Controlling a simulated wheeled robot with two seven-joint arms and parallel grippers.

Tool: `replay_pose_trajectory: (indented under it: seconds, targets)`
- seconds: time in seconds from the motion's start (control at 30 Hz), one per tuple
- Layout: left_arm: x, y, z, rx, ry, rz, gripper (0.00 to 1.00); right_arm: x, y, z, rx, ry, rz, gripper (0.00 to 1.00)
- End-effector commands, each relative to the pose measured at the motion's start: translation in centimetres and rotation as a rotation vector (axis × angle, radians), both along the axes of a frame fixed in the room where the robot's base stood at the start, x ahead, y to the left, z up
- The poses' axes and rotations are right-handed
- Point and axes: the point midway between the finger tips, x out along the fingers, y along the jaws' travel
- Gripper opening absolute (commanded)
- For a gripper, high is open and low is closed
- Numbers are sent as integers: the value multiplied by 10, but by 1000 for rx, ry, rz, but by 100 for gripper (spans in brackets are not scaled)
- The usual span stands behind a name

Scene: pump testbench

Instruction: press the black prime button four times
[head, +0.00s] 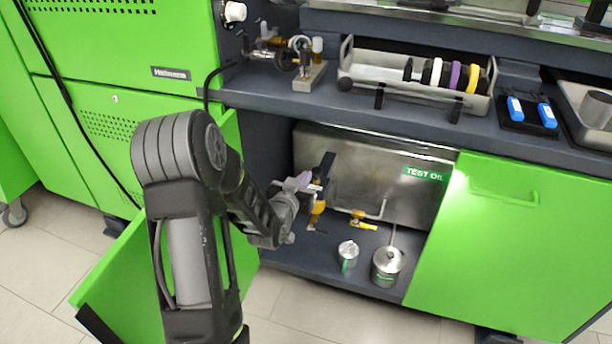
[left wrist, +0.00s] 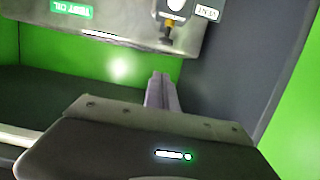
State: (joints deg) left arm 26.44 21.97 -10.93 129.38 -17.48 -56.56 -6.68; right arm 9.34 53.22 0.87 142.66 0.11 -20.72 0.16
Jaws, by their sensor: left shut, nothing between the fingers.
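The steel TEST OIL tank (head: 375,165) stands in the open lower bay of the green cabinet. A dark fitting with a yellow-orange part (head: 318,207) is at the tank's left end. In the left wrist view, a fitting with a pale round part (left wrist: 175,6) sits at the top edge, cut off, beside a small white label (left wrist: 207,12) too blurred to read. I cannot make out the black prime button for certain. My left gripper (head: 304,181) is in the bay at the fitting; its fingers (left wrist: 160,85) are shut and empty. I cannot tell whether they touch the fitting. My right gripper is out of view.
A can (head: 348,258) and a larger can (head: 388,265) stand on the bay floor, with a yellow-handled valve (head: 360,220) behind. The workbench (head: 420,125) hangs over the bay. A green door (head: 130,275) is open at left; another green panel (head: 520,230) closes the right.

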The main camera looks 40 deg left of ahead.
Motion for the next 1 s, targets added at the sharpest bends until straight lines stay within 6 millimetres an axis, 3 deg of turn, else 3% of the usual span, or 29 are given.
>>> replay_pose_trajectory:
  seconds: [0.47,0.57,0.67,0.77,0.87,1.0]
  targets:
    - [0,0,-2,-7,6,1,0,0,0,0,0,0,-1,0]
    - [-5,-1,-16,-44,51,11,0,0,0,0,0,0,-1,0]
    - [-16,-14,-46,-124,142,21,0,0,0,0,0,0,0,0]
    - [-30,-46,-90,-223,265,9,0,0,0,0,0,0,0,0]
    - [-51,-98,-139,-333,413,-27,0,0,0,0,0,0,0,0]
    - [-98,-184,-200,-477,647,-97,0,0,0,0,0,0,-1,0]
